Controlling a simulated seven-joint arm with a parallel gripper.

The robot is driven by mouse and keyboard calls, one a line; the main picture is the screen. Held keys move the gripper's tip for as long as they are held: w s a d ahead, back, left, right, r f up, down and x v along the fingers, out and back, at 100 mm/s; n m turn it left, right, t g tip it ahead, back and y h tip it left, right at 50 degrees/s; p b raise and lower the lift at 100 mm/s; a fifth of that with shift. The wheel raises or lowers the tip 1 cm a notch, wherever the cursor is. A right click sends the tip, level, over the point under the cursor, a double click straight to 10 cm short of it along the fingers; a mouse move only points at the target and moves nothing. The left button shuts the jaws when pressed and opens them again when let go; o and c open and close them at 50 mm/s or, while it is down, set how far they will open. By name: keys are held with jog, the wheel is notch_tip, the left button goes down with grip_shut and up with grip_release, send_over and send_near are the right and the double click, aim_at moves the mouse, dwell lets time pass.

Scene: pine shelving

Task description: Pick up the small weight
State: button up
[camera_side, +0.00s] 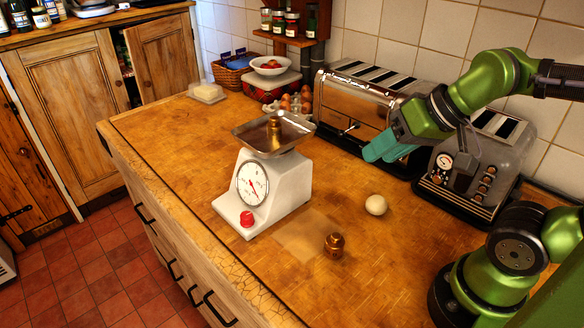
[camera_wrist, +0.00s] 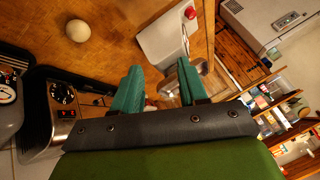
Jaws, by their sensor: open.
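A small brass weight (camera_side: 334,245) stands on the wooden counter near its front edge, in front of the white scale. A taller brass weight (camera_side: 273,132) stands in the metal pan of the kitchen scale (camera_side: 288,188). My gripper (camera_side: 384,149) has teal fingers and is raised above the counter, in front of the toasters, well away from both weights. In the wrist view my gripper (camera_wrist: 158,86) is open with nothing between its fingers. The scale's white body (camera_wrist: 165,40) shows beyond the fingers there. I cannot make out either weight in the wrist view.
A pale round ball (camera_side: 376,205) lies on the counter right of the scale; it also shows in the wrist view (camera_wrist: 76,31). Two toasters (camera_side: 350,105) (camera_side: 468,185) stand along the tiled wall. Eggs, a basket and a butter dish (camera_side: 207,93) sit farther back. Counter around the small weight is clear.

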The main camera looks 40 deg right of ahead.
jog(key=o, duration=0.4)
jog(key=w+d+r+n+g+h, duration=0.1)
jog(key=w+r+n+g, duration=0.3)
jog(key=w, duration=0.9)
jog(key=w+r+n+g+h, duration=0.1)
jog(key=w+r+n, duration=0.35)
jog(key=w, duration=0.95)
send_over(274, 118)
jog(key=d, duration=0.1)
jog(key=shift+g+y, duration=0.3)
notch_tip(274, 118, down, 8)
jog(key=shift+s, duration=0.15)
jog(key=shift+w+a+f, duration=0.1)
jog(key=shift+a+f, duration=0.05)
jog(key=shift+f, duration=0.7)
jog(key=shift+w+a+f, duration=0.1)
jog(key=shift+a+f, duration=0.05)
jog(key=shift+f, duration=0.75)
jog(key=shift+w+a+f, duration=0.1)
jog(key=shift+a+f, duration=0.05)
jog(key=shift+f, duration=0.7)
